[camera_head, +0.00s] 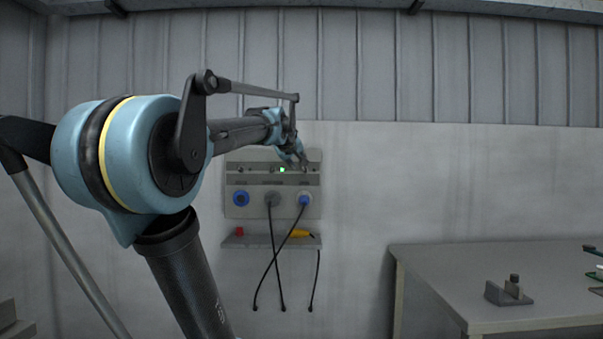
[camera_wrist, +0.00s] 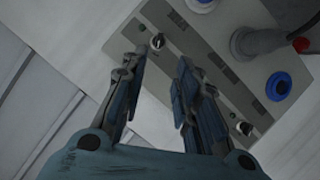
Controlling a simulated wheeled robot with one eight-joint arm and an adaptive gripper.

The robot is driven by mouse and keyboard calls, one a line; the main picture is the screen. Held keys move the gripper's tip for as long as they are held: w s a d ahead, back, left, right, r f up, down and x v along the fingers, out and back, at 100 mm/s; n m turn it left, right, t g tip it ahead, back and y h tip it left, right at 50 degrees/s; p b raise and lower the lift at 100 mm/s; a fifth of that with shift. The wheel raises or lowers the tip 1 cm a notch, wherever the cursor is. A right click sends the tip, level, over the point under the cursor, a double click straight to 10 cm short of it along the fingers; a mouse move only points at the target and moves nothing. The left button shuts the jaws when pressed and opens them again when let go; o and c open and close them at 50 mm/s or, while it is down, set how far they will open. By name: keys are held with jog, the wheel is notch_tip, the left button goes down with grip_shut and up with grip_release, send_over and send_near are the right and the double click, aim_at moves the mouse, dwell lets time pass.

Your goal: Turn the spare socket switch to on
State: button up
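A grey socket panel (camera_head: 230,180) hangs on the wall; it also shows tilted in the wrist view (camera_wrist: 215,62). Its left socket (camera_head: 241,198) is blue with no plug in it; this socket also shows in the wrist view (camera_wrist: 279,86). One rotary switch (camera_wrist: 243,128) lies nearest that empty socket. Another rotary switch (camera_wrist: 158,41) lies at the panel's other end, just beyond my fingertips. The middle switch is hidden behind a finger. My gripper (camera_wrist: 163,62) is open and empty, in front of the panel's right end in the head view (camera_head: 303,163). Switch positions are unclear.
A grey plug (camera_head: 272,199) and a blue plug (camera_head: 304,200) fill the other sockets, with black cables hanging down. A green lamp (camera_head: 282,170) glows. A shelf (camera_head: 262,241) below holds red and yellow items. A table (camera_head: 450,275) stands at right.

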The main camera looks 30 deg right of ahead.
aim_at(304, 169)
jog(key=x, duration=1.2)
jog(key=shift+d+f, duration=0.1)
jog(key=shift+d, duration=0.1)
grip_shut()
